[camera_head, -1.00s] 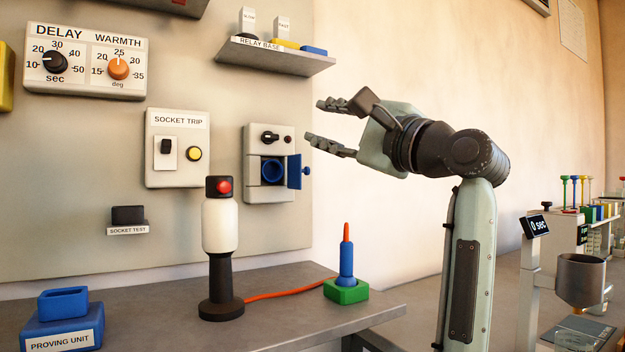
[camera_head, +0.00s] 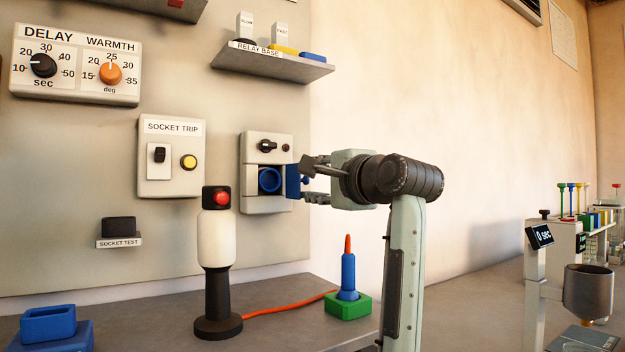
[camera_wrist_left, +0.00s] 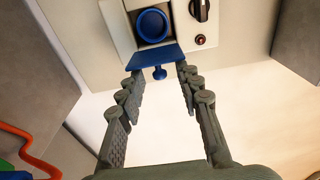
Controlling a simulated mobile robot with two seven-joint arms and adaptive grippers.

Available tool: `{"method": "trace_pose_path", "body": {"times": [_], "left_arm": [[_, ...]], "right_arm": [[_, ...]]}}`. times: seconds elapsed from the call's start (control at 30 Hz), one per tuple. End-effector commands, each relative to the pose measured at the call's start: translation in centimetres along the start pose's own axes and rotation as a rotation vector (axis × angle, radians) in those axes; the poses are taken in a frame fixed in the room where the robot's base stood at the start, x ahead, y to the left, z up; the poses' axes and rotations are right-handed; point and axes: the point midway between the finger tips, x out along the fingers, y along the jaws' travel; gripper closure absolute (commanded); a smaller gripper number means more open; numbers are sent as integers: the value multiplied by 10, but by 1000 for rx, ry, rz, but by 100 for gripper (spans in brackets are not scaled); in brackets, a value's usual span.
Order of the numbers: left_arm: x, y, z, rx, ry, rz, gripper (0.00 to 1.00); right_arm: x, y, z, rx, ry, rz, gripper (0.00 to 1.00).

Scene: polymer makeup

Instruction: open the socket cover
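The socket box (camera_head: 266,202) is on the wall panel, with a round blue socket (camera_head: 269,180) exposed in it. Its blue cover (camera_head: 292,181) stands swung out at the right edge of the socket, with a small blue knob (camera_head: 305,181). My left gripper (camera_head: 308,182) is at the cover from the right, fingers spread above and below the knob. In the left wrist view the cover (camera_wrist_left: 152,61) and its knob (camera_wrist_left: 159,73) lie between the open fingertips (camera_wrist_left: 160,70). I cannot tell whether a fingertip touches the cover. My right gripper is not in view.
A dark rotary switch (camera_head: 267,147) is above the socket. The SOCKET TRIP box (camera_head: 171,183) is to its left and the relay shelf (camera_head: 272,66) above.

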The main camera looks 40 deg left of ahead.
Motion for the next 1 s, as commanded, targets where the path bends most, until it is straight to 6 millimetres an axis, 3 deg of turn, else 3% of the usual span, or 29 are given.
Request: {"method": "trace_pose_path", "body": {"times": [0.2,0.5,1.0], "left_arm": [[0,0,0,0,0,0,66],[0,0,0,1,0,0,100],[2,1,-10,5,-96,3,100]], "right_arm": [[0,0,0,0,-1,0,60],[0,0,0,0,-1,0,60],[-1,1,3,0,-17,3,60]]}}
